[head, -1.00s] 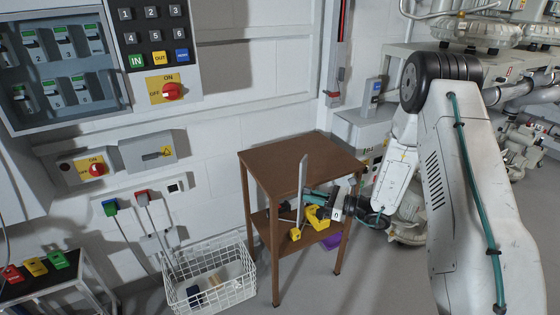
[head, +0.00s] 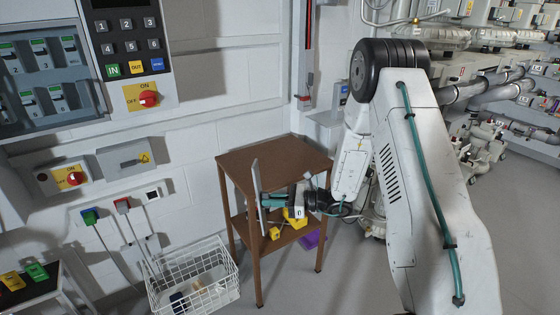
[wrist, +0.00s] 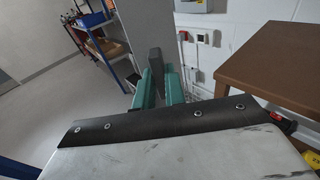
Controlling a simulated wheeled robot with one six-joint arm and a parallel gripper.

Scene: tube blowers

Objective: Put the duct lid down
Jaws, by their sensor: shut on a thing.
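The duct lid is a flat grey plate (head: 257,198), seen nearly edge-on and upright in the head view, in front of the brown table (head: 272,158). In the wrist view the lid (wrist: 140,28) is a tall grey panel beyond the fingers, with a dark grip piece (wrist: 156,62) between them. My gripper (head: 278,199) has teal fingers and is shut on the lid from the right. The fingers also show in the wrist view (wrist: 158,90). The lid is below tabletop height at its lower end, and its top is about level with the tabletop in the picture.
The tabletop is bare. Yellow things (head: 293,217) sit at the lower shelf, and a purple thing (head: 311,240) shows below it. A white wire basket (head: 195,278) stands on the floor at left. A wall panel with switches (head: 130,50) is behind. The wrist view shows a blue-framed shelf (wrist: 105,42).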

